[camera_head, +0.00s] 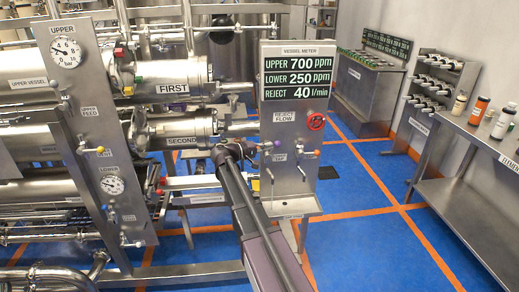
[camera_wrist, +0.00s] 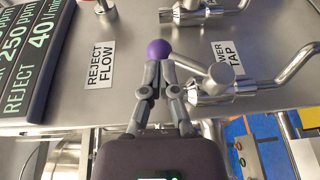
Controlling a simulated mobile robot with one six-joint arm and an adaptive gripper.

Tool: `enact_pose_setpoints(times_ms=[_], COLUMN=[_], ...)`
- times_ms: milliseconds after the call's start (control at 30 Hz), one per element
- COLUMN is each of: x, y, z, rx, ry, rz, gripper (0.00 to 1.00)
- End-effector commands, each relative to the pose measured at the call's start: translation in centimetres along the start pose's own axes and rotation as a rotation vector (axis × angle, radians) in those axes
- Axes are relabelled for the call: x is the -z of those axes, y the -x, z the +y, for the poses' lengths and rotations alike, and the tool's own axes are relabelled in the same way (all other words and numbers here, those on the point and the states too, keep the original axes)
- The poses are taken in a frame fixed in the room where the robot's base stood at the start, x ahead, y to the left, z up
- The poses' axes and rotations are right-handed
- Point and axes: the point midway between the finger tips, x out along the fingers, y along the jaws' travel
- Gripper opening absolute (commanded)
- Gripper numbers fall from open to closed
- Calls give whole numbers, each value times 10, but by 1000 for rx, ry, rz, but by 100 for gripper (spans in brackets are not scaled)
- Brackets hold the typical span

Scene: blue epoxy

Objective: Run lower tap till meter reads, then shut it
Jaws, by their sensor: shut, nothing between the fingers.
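The meter panel (camera_head: 298,72) in the head view reads UPPER 700 ppm, LOWER 250 ppm and REJECT 40 l/min. Below it, a tap lever with a purple knob (camera_head: 277,143) sits beside a partly hidden label. In the wrist view the purple knob (camera_wrist: 158,50) is on the lever of the tap (camera_wrist: 212,88) by the label ending "WER TAP" (camera_wrist: 226,58). My gripper (camera_wrist: 158,72) is shut and empty, with its fingertips right at the knob; I cannot tell whether they touch it. In the head view my gripper (camera_head: 250,150) is left of the knob.
A steel tray (camera_head: 292,207) is below the taps. The vessel gauge panel (camera_head: 98,140) is on the left. A steel bench (camera_head: 470,205) with bottles is on the right.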

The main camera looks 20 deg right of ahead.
Motion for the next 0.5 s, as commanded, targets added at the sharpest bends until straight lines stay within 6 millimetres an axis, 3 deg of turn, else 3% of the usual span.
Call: enact_pose_setpoints(times_ms=[500], x=[0], y=[-8], z=[0], rx=[0], ry=[0], rz=[0], gripper=[0])
